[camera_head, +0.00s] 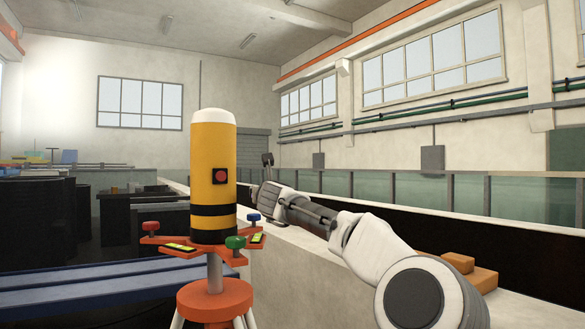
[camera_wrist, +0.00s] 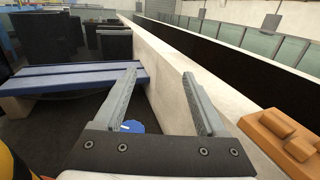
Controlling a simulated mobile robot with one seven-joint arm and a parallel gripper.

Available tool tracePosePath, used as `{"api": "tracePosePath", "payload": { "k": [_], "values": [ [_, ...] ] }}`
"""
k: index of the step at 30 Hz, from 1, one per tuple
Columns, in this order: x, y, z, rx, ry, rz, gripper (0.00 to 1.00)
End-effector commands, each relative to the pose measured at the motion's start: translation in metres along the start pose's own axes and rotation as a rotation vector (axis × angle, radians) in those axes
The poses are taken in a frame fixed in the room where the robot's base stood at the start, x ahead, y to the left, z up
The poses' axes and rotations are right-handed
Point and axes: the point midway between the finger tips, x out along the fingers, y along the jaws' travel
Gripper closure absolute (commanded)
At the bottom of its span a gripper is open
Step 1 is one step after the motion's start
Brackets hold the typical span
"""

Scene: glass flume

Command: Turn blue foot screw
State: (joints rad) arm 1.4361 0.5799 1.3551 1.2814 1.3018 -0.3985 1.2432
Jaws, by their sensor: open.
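The blue foot screw (camera_head: 253,217) stands at the back right of an orange three-armed base (camera_head: 215,255) under a yellow cylinder (camera_head: 212,160). A red screw (camera_head: 151,228) and a green screw (camera_head: 235,244) sit on the other arms. My gripper (camera_wrist: 159,75) is open and empty, its two grey fingers spread apart in the wrist view. In the head view my arm reaches in from the right and its end is just above and right of the blue screw. In the wrist view a blue rounded patch (camera_wrist: 132,127) shows low between the fingers; I cannot tell whether it is the screw.
A pale wall (camera_head: 290,265) runs beside the base on the right, with orange blocks (camera_head: 468,272) on it. A blue bench (camera_head: 90,285) stands on the left. The yellow cylinder's edge (camera_wrist: 10,165) shows at the wrist view's lower left.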

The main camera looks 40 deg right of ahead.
Motion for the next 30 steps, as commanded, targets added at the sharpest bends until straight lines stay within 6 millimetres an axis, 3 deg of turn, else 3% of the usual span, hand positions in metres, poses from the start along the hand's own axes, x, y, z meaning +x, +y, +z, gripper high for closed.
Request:
{"api": "tracePosePath", "payload": {
  "k": [3, 14, 30],
  "values": [
    [-0.011, -0.019, 0.017, -0.002, -0.001, -0.004, 0.27],
    [-0.035, -0.061, 0.045, -0.001, 0.000, -0.001, 0.27],
    [-0.040, -0.070, 0.049, 0.001, 0.000, 0.003, 0.27]
  ]
}}
